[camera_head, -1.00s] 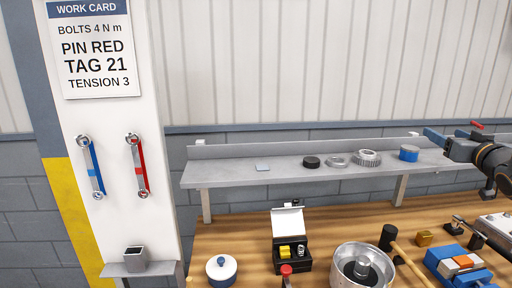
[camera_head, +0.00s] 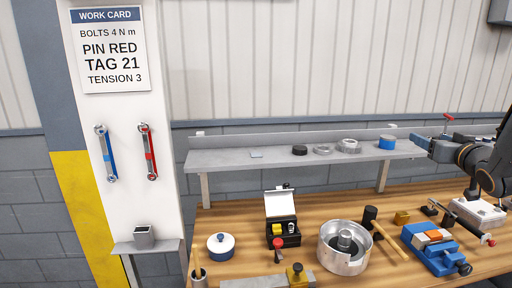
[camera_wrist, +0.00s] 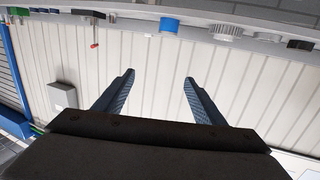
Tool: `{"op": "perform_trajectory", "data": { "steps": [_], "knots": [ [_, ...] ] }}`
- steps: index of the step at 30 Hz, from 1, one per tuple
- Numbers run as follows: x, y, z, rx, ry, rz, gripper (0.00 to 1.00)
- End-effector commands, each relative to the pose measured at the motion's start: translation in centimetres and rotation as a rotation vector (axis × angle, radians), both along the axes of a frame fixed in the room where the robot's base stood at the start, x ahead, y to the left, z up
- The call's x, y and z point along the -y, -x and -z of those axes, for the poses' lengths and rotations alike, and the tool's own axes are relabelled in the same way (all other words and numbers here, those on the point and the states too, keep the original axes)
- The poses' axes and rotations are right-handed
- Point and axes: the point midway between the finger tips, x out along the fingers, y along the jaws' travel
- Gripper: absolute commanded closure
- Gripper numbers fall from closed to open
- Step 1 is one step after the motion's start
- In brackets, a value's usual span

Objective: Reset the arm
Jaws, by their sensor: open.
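My gripper shows in the wrist view (camera_wrist: 158,85) with its two dark blue fingers spread apart and nothing between them. The wrist picture looks upside down, with the pale ribbed wall behind the fingers. In the head view my gripper (camera_head: 426,141) is at the right, near the right end of the grey shelf (camera_head: 220,160). A blue cylinder (camera_head: 387,142) stands on the shelf just left of it. It also shows at the top of the wrist view (camera_wrist: 169,25). My arm reaches in from the right edge above the bench.
The wooden bench (camera_head: 320,195) holds a metal drum (camera_head: 335,262), an open black box (camera_head: 272,237), a mallet (camera_head: 371,213), a blue vise (camera_head: 435,262) and a white-lidded pot (camera_head: 221,252). Blue (camera_head: 108,165) and red (camera_head: 150,165) wrenches hang on the white post (camera_head: 80,115).

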Motion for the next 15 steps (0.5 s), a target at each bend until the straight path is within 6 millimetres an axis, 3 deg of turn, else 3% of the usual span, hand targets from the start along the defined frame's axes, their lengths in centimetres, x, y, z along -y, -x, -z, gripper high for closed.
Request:
{"op": "perform_trajectory", "data": {
  "steps": [10, 15],
  "knots": [
    [-5.2, -0.5, 5.0, -0.213, -0.023, 0.040, 0.36],
    [-9.8, 0.9, 9.4, -0.404, -0.042, 0.052, 0.36]
  ]
}}
